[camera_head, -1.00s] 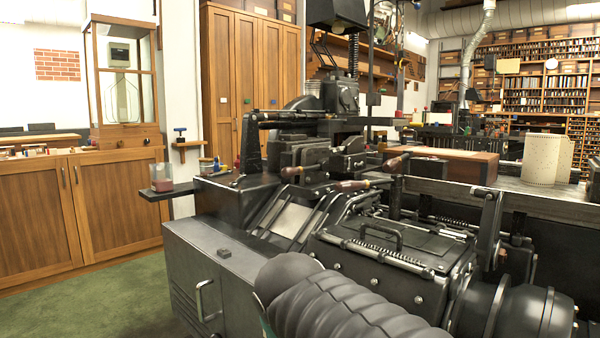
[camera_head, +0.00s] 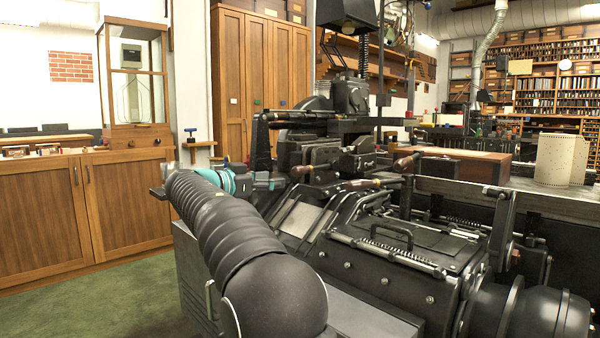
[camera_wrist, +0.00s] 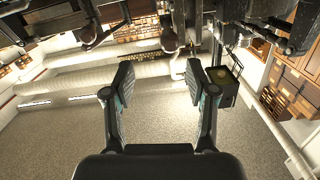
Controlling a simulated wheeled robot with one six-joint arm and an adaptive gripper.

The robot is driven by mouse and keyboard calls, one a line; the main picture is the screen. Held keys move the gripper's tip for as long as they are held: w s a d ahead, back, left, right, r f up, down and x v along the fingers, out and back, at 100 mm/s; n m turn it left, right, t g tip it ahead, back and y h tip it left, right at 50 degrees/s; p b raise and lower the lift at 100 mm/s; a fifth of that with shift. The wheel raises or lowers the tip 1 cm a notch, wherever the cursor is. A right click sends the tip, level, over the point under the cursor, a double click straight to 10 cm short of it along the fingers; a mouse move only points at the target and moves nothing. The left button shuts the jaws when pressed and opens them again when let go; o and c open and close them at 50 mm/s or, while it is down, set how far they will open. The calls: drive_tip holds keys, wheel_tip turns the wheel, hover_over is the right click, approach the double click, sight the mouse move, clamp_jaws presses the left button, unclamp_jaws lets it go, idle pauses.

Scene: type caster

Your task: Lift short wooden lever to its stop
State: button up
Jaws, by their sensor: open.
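Several wooden lever handles show on the dark casting machine in the head view. A short wooden handle (camera_head: 300,171) sticks out at the machine's left side, a longer one (camera_head: 362,184) lies to its right, and another (camera_head: 407,162) is further right. I cannot tell for sure which is the task's lever. My gripper (camera_head: 268,182) is just left of the nearest handle, partly hidden by my wrist. In the wrist view my gripper (camera_wrist: 158,70) is open, with nothing between its fingers. A brownish handle (camera_wrist: 169,40) shows beyond the fingertips, apart from them.
The casting machine's dark body (camera_head: 390,258) fills the middle and right. Wooden cabinets (camera_head: 130,205) stand on the left, with green floor (camera_head: 90,302) in front.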

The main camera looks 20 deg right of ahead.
sight(303, 170)
drive_tip(key=shift+m+h, duration=0.5)
drive_tip(key=p+x, duration=0.1)
drive_tip(key=x, duration=0.3)
drive_tip(key=w+x, duration=0.1)
drive_tip(key=x, duration=0.4)
drive_tip(key=p+x, duration=0.1)
drive_tip(key=x, duration=0.3)
drive_tip(key=shift+w+d+r+p, duration=0.1)
drive_tip(key=shift+w+r+p, duration=0.15)
drive_tip(key=shift+w+p, duration=0.1)
drive_tip(key=shift+s, duration=0.1)
clamp_jaws()
